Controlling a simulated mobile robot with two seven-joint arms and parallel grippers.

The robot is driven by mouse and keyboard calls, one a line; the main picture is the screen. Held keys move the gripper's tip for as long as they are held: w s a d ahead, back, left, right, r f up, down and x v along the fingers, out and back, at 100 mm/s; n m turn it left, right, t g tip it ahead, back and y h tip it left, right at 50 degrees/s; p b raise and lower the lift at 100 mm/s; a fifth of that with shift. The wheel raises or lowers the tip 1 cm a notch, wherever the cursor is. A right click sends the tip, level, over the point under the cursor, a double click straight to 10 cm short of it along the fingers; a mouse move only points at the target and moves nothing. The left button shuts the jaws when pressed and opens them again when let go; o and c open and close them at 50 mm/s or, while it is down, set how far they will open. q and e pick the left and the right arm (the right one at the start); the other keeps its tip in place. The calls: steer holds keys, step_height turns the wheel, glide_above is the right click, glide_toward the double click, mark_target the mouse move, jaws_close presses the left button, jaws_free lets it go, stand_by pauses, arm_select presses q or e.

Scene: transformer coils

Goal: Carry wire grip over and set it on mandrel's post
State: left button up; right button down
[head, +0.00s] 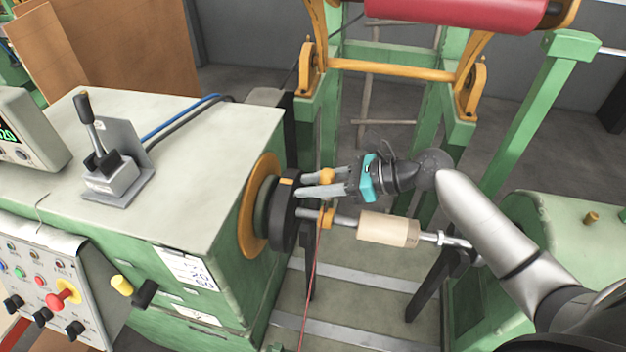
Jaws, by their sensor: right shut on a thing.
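My right gripper (301,185) comes in from the right with its two grey fingers pointing left. It is shut on the yellow-orange wire grip (327,177), which is partly hidden by the fingers. A yellow piece (328,218) shows just below the fingers by the shaft; I cannot tell if it is part of the grip. The mandrel is a metal shaft with a pale wooden cylinder (388,229), running from the dark chuck (284,215). The fingertips are close to the chuck's face. I cannot clearly make out the post. My left gripper is out of view.
A thin red wire (312,270) runs down beside the shaft. The green machine cabinet (215,150) with a lever box (112,175) stands left. A green frame with a red roll (455,12) stands behind. A green tailstock (570,235) is at right.

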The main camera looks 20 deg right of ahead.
mark_target(295, 202)
steer(key=shift+f, duration=0.25)
stand_by(0.3)
steer(key=shift+f+b, duration=0.55)
steer(key=shift+f, duration=0.55)
steer(key=shift+f, duration=0.8)
stand_by(0.4)
steer(key=c, duration=0.5)
jaws_free()
steer(key=b+v, duration=0.1)
steer(key=v, duration=1.4)
steer(key=shift+r, duration=0.15)
